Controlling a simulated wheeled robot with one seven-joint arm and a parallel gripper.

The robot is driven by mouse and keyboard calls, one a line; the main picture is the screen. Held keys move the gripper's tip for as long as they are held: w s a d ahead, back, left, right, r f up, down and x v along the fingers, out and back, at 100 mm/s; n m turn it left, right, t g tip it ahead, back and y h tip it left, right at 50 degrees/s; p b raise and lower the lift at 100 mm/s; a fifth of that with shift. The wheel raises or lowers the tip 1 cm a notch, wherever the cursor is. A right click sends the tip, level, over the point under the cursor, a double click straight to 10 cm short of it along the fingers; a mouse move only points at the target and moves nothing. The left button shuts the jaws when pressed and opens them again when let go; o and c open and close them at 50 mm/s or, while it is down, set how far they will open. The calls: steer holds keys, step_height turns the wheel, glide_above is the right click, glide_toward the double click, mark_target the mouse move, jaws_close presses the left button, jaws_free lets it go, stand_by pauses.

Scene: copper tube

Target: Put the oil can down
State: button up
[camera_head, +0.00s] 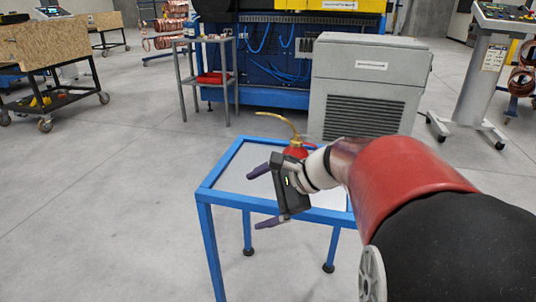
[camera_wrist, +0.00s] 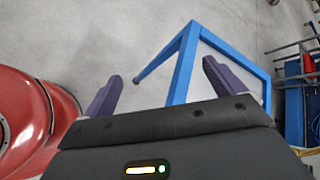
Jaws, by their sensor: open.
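The oil can (camera_head: 296,150) is red with a long curved brass spout that points to the left. It appears to stand upright on the small table (camera_head: 233,176), which has a blue frame and a pale top. Its lower part is hidden behind my gripper and wrist. My gripper (camera_head: 254,200) is in front of the can, at the near side of the table, with its two purple fingers spread and nothing between them. In the wrist view my gripper (camera_wrist: 160,74) is open and empty over the table's corner and the floor. The can does not show in that view.
A grey cabinet (camera_head: 366,88) and a blue machine (camera_head: 265,65) stand behind the table. A grey trolley (camera_head: 207,80) is at the back left, and a wheeled wooden-topped cart (camera_head: 50,45) is farther left. The floor left of the table is clear.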

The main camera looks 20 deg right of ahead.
steer(key=w+d+r+m+t, duration=0.2)
steer(key=w+d+m+t, duration=0.4)
steer(key=d, duration=0.4)
steer(key=w+d+r+m+t, duration=0.2)
steer(key=w+d+m+t, duration=0.15)
steer(key=d+m, duration=0.5)
steer(key=shift+n, duration=0.35)
steer(key=f, duration=0.2)
steer(key=w+d+f, duration=0.1)
steer(key=f, duration=0.2)
steer(key=d+f, duration=0.1)
steer(key=f, duration=0.2)
steer(key=shift+w+d+b, duration=0.1)
steer(key=shift+w+b, duration=0.2)
steer(key=shift+w, duration=0.05)
steer(key=x, duration=0.6)
steer(key=shift+w+a, duration=0.25)
steer(key=shift+a, duration=0.05)
steer(key=shift+c, duration=0.2)
steer(key=c, duration=1.2)
steer(key=shift+r, duration=0.1)
steer(key=shift+c, duration=0.8)
